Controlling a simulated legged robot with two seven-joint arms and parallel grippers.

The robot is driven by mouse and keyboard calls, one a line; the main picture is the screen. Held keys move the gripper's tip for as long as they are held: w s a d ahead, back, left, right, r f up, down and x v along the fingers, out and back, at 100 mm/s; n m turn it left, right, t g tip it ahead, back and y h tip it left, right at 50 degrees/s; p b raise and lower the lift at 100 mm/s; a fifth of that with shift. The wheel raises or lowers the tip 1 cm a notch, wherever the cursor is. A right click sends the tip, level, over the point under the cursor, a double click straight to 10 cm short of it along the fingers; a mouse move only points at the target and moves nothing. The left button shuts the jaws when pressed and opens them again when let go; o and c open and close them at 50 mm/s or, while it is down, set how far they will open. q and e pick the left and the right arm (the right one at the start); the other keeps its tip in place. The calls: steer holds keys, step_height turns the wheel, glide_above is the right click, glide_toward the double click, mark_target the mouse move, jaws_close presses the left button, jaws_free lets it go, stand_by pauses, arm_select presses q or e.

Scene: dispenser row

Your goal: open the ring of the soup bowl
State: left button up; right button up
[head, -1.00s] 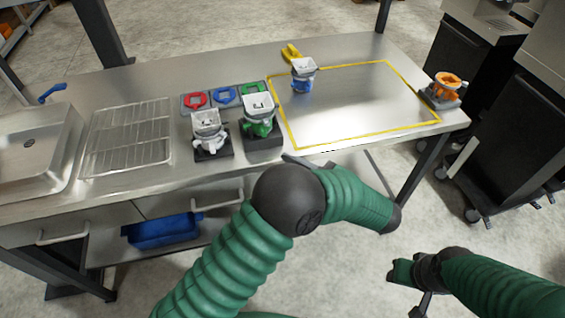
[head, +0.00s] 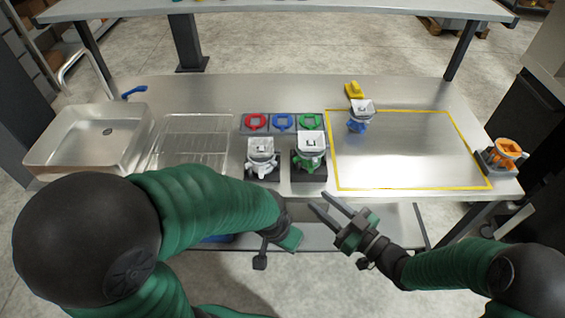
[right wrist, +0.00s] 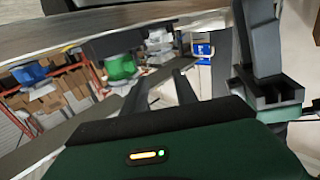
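I cannot tell for sure which item is the soup bowl. Cup-like units with square pale tops stand on the steel table: a white one (head: 262,158) and a green one (head: 309,150) on dark bases, and a blue one (head: 360,116) inside the yellow outline. An orange unit (head: 506,152) sits on a grey base at the right edge. Whether their rings are open or shut is too small to tell. My right gripper (head: 319,201) is open and empty, in front of the table's front edge, below the green unit. My left gripper (head: 289,240) is beside it, its fingers mostly hidden.
Red (head: 256,122), blue (head: 283,122) and green (head: 310,121) pieces lie on plates behind the units. A wire rack (head: 195,140) and a sink (head: 90,138) are at left. A yellow item (head: 354,89) stands behind. The outlined area (head: 410,155) is mostly clear.

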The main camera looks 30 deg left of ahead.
mark_target(276, 164)
steer(key=p+x, duration=0.1)
steer(key=x, duration=1.5)
steer(key=shift+w+a, duration=0.1)
steer(key=shift+a, duration=0.05)
jaws_close()
